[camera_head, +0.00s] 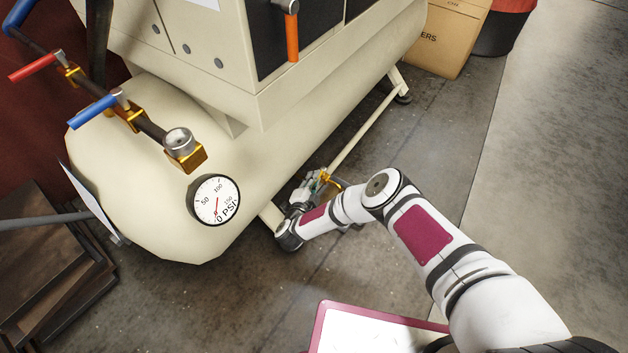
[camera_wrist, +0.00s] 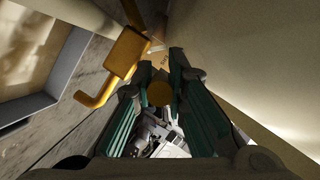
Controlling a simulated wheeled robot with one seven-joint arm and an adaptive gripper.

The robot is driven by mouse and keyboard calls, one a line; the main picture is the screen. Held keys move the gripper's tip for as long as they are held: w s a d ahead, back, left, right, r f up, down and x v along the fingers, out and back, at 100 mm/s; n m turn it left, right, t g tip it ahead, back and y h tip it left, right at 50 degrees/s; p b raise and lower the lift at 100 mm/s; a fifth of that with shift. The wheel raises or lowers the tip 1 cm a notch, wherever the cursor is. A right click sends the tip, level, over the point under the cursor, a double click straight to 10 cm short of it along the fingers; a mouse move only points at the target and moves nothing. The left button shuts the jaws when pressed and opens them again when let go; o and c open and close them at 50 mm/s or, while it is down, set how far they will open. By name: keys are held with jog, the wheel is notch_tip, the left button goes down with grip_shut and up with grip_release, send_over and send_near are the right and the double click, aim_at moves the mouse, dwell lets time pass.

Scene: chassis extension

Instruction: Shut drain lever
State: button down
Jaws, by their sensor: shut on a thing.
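The brass drain valve (camera_head: 334,181) sits low under the cream tank, partly hidden by my gripper. In the wrist view its brass block and bent outlet pipe (camera_wrist: 122,54) lie just left of my fingers. My gripper (camera_head: 318,180) is at the valve, under the tank's belly. In the wrist view my green-sided fingers (camera_wrist: 157,82) are shut on the drain lever, with a gap between them. A round brass part (camera_wrist: 159,93) shows in that gap. The lever's handle is mostly hidden, so I cannot tell its angle.
The cream tank (camera_head: 160,200) with its pressure gauge (camera_head: 215,200) hangs close above my gripper. A tank leg and a long rail (camera_head: 362,130) are beside it. Red and blue levers are at upper left. A cardboard box (camera_head: 448,35) stands behind. Floor at right is clear.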

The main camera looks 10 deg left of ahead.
jog(key=c, duration=1.9)
grip_release()
jog(key=shift+d, duration=0.1)
jog(key=v, duration=1.2)
